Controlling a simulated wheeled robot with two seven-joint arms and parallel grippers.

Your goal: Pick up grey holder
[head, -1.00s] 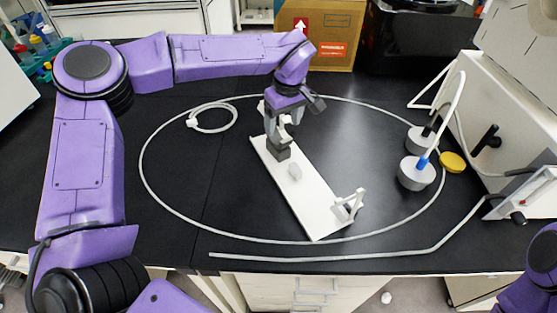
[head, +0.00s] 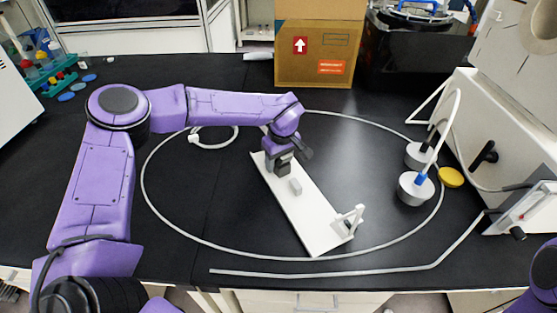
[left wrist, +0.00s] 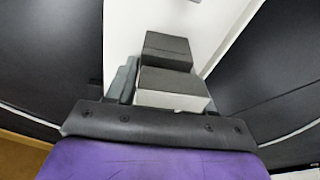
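A long white board (head: 318,229) lies slanted on the black bench. A dark grey block (head: 281,166) is at its far end, under my left gripper (head: 279,160). A small light grey block (head: 296,187) stands near the board's middle, and a white upright bracket (head: 349,219) is at its near end. The left gripper points down at the far end. In the left wrist view, a dark grey block (left wrist: 167,48) and a grey-topped, pale-sided piece (left wrist: 172,88) lie close ahead of the gripper. The fingertips are largely hidden, so contact is unclear. My right gripper is out of view.
A thin grey tube (head: 160,220) loops around the board. Two grey cylinders (head: 416,188) and a yellow disc (head: 451,177) stand right, by a white machine (head: 490,120). A cardboard box (head: 313,55) is at the back. Bare bench lies left of the board.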

